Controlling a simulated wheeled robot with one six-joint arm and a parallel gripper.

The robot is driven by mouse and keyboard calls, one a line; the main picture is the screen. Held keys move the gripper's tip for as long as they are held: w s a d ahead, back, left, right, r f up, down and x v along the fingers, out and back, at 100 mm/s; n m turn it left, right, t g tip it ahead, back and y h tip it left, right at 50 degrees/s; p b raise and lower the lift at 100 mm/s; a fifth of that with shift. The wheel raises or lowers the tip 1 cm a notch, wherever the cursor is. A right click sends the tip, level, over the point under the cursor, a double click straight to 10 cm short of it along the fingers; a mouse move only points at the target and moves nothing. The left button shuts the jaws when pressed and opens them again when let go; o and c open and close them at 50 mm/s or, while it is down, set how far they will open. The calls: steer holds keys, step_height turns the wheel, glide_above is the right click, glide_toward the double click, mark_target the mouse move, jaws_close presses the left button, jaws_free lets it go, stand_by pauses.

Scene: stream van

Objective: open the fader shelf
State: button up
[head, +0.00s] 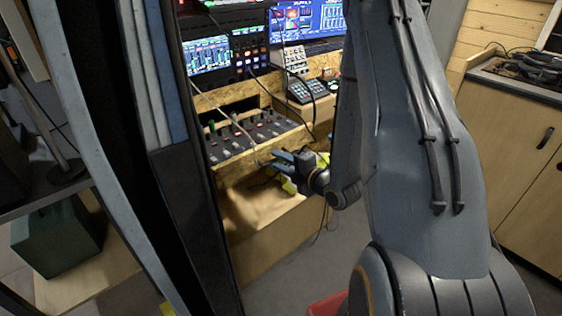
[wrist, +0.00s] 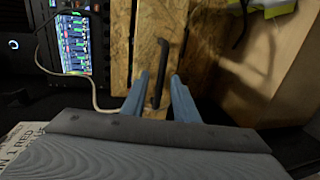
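The fader shelf (head: 236,168) is a wooden shelf below the screens, bearing a dark panel of faders and knobs (head: 250,135). In the wrist view its chipboard front (wrist: 146,28) fills the middle. A dark bar handle (wrist: 162,62) stands on that front. My gripper (head: 283,163) is in front of the shelf's front at its right part. In the wrist view the gripper's two blue fingers (wrist: 160,92) are apart, one on each side of the handle, with gaps visible. The handle's near end lies between them. I cannot tell whether either finger touches it.
Lit screens (head: 208,56) and a button pad (head: 307,90) stand above the shelf. A dark upright (head: 165,160) is close on the left. A wooden cabinet (head: 510,150) stands at right.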

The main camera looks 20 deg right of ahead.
steer(key=shift+a, duration=0.35)
steer(key=b+v, duration=0.1)
steer(key=v, duration=0.7)
steer(key=s+a+r+m+g+h, duration=0.2)
steer(key=s+a+r+m+g, duration=0.1)
steer(key=s+a+m+g, duration=0.2)
steer(key=s+a+r+m+g+h, duration=0.2)
steer(key=s+a+r+m+g, duration=0.2)
steer(key=s+m+g, duration=0.6)
steer(key=s+a+m, duration=0.1)
steer(key=s+m, duration=0.2)
steer(key=m, duration=0.3)
steer(key=shift+s+r+m+h, duration=0.3)
steer(key=shift+r, duration=0.05)
